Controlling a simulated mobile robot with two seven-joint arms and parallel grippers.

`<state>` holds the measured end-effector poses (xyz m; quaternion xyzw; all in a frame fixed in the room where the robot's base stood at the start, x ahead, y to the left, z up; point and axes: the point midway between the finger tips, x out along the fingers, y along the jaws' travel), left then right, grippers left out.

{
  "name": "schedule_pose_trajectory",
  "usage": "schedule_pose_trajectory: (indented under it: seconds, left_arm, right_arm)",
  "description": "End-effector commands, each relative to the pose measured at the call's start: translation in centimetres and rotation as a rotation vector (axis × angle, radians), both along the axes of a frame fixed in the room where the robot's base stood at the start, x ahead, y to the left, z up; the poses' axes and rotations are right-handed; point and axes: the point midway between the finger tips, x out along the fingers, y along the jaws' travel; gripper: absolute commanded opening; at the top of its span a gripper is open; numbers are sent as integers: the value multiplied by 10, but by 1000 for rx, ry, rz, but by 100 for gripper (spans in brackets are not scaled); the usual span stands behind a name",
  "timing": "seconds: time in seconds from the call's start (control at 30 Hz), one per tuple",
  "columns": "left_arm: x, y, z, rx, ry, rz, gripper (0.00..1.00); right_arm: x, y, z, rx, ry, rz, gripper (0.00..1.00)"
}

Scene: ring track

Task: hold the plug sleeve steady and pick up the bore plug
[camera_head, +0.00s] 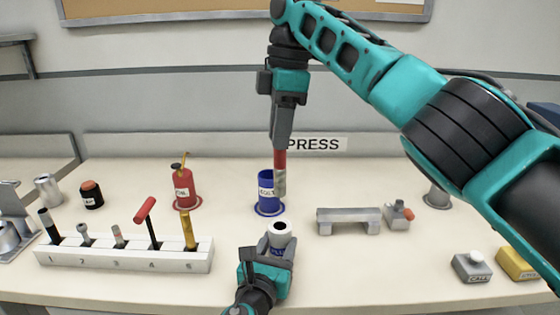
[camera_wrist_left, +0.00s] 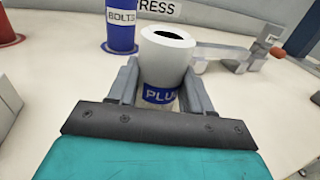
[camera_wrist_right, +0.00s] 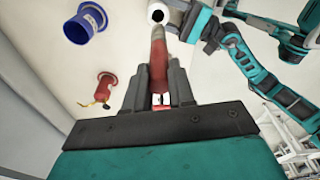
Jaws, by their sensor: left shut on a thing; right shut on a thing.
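The plug sleeve (camera_head: 281,229) is a white cylinder with a dark bore and a blue PLUG label. It stands upright between the fingers of my left gripper (camera_head: 268,250), which is shut on it; in the left wrist view the sleeve (camera_wrist_left: 166,56) fills the jaws. The bore plug (camera_head: 280,176), a rod with a red upper part and a greyish lower part, hangs tip down from my right gripper (camera_head: 281,140), which is shut on its top. In the head view its tip is above the sleeve, apart from it. The right wrist view shows the plug (camera_wrist_right: 158,60) pointing toward the sleeve (camera_wrist_right: 157,14).
A blue BOLTS cup (camera_head: 267,191) stands just behind the sleeve. A red oil can (camera_head: 184,187) is left of it. A numbered tool rack (camera_head: 125,256) is at front left. A grey bridge-shaped block (camera_head: 348,220) stands to the right, with CALL (camera_head: 471,266) and yellow (camera_head: 518,263) boxes farther right.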

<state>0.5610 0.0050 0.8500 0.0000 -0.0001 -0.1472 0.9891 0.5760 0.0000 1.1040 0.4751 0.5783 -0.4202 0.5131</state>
Motion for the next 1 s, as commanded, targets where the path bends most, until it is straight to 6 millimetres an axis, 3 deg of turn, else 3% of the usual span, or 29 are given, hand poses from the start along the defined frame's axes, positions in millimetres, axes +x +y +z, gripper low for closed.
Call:
schedule_pose_trajectory:
  seconds: [0.2,0.53,0.57,0.87,1.0]
  left_arm:
    - [0,0,-1,0,1,0,20]
    - [0,0,-1,0,1,0,20]
    - [0,0,-1,0,1,0,51]
    - [0,0,0,0,0,0,79]
    - [0,0,0,0,0,0,80]
  right_arm:
    - [0,0,14,0,1,0,0]
    - [0,0,17,0,1,0,0]
    - [0,0,16,0,1,0,0]
    - [0,0,16,0,1,0,0]
    - [0,0,16,0,1,0,0]
